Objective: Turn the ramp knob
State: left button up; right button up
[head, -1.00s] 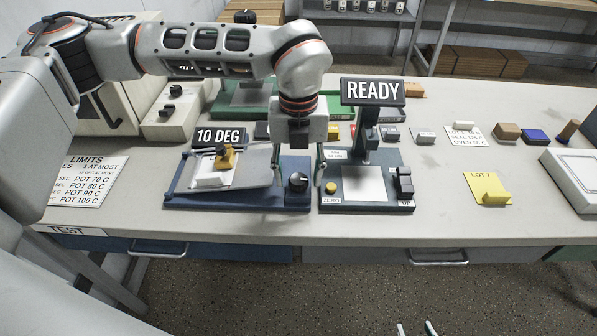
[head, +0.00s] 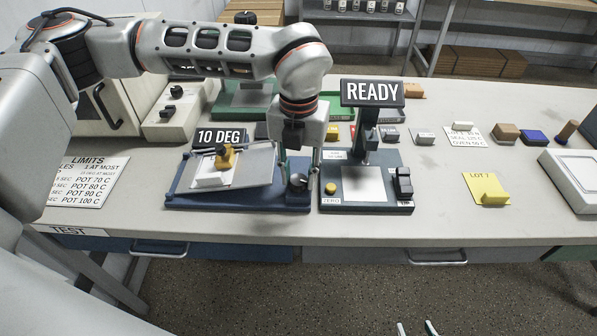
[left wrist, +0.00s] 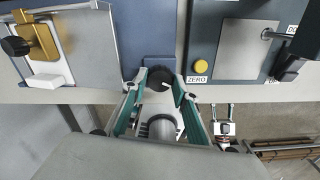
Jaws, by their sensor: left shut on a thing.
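The ramp device (head: 180,203) is a blue base with a tilted pale plate (head: 255,170) and a display (head: 219,137) reading "10 DEG". Its dark ramp knob (head: 298,183) is at the base's right front. My left gripper (head: 298,176) reaches down from above and is shut on the knob, one finger on each side. In the left wrist view the knob (left wrist: 158,78) lies between the fingertips. My right gripper (head: 416,327) shows only its separated fingertips at the bottom edge, apparently open and empty, away from the bench.
A second device with a "READY" display (head: 372,93) and yellow ZERO button (head: 330,188) stands close to the right of the knob. A yellow block and clamp (head: 226,157) sits on the ramp plate. A yellow LOT 7 card (head: 487,188) lies farther right.

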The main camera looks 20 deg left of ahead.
aim_at(299, 179)
pick_arm(q)
jog(key=m, duration=0.6)
jog(key=shift+p, duration=0.4)
jog(key=shift+m, duration=0.4)
jog(key=o, duration=1.1)
notch_tip(299, 179, up, 12)
